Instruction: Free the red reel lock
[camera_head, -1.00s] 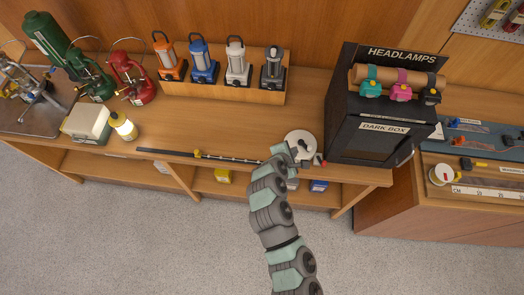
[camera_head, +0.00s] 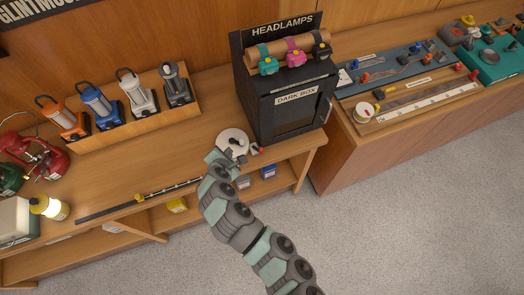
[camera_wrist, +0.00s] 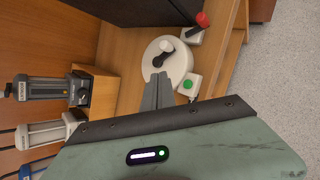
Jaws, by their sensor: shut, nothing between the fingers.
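A small red knob (camera_wrist: 203,19) on a white block stands beside a round white reel (camera_wrist: 167,57) with a dark crank on top. A second white block carries a green button (camera_wrist: 188,85) on the reel's near side. In the head view the reel (camera_head: 233,141) and a red spot (camera_head: 256,151) show at the bench edge, in front of the dark box. My gripper (camera_wrist: 160,78) is shut and empty; its tips overlap the reel's near rim in the wrist view, and contact cannot be told. In the head view my gripper (camera_head: 236,160) partly covers the reel's near side.
The black dark box (camera_head: 285,100) stands right behind the reel. A dark rod (camera_head: 130,203) lies along the bench edge at left. Lanterns stand in a wooden rack (camera_head: 130,128). Another white reel (camera_head: 363,113) with red sits on the right bench.

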